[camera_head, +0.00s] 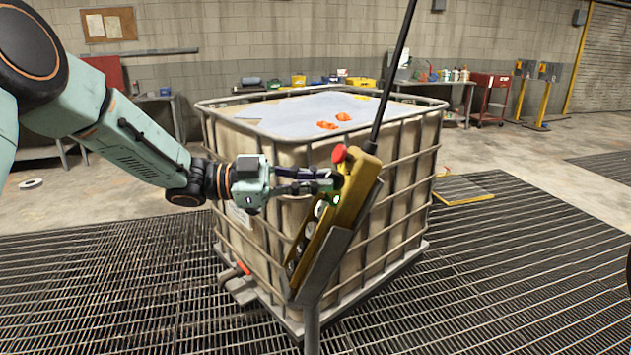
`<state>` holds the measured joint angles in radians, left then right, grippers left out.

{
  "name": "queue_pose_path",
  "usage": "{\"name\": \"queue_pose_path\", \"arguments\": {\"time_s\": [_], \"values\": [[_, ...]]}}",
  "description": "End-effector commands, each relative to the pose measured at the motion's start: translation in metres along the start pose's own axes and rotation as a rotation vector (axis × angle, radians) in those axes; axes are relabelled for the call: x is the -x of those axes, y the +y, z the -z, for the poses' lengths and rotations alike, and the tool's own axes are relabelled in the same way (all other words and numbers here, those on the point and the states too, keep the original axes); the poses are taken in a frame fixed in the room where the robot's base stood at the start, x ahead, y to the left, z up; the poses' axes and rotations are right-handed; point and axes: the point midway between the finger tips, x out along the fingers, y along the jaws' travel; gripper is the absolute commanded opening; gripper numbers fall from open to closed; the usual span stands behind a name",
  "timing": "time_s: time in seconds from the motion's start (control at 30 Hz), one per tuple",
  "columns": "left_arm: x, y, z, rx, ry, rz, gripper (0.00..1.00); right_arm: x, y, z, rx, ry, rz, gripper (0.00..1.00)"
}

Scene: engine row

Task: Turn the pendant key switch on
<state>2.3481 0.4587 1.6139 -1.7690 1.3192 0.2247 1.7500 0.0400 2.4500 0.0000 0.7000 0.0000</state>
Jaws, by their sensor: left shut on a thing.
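The yellow pendant (358,192) hangs tilted from a black cable in the middle of the view, resting in a grey metal holder on a post. A red mushroom button (339,154) sits near its top, and several round buttons run down its left face. My left gripper (333,183) reaches in from the left and is shut at the upper part of the pendant's face, just below the red button. The key switch itself is hidden by the fingers, so what they grip is hard to see. My right gripper is not in view.
A caged tank (415,190) stands right behind the pendant, with a pale sheet and orange items (327,125) on top. The grey post (312,325) rises in front. Grated floor (520,260) lies open to the right. Workbenches line the back wall.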

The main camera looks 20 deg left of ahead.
Motion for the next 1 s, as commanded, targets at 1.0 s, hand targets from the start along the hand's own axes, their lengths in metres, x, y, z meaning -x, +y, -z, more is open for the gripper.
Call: {"name": "queue_pose_path", "arguments": {"time_s": [1.0], "values": [[0.0049, -0.0008, 0.0005, -0.003, 0.001, 0.001, 0.32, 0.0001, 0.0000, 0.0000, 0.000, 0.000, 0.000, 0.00]]}}
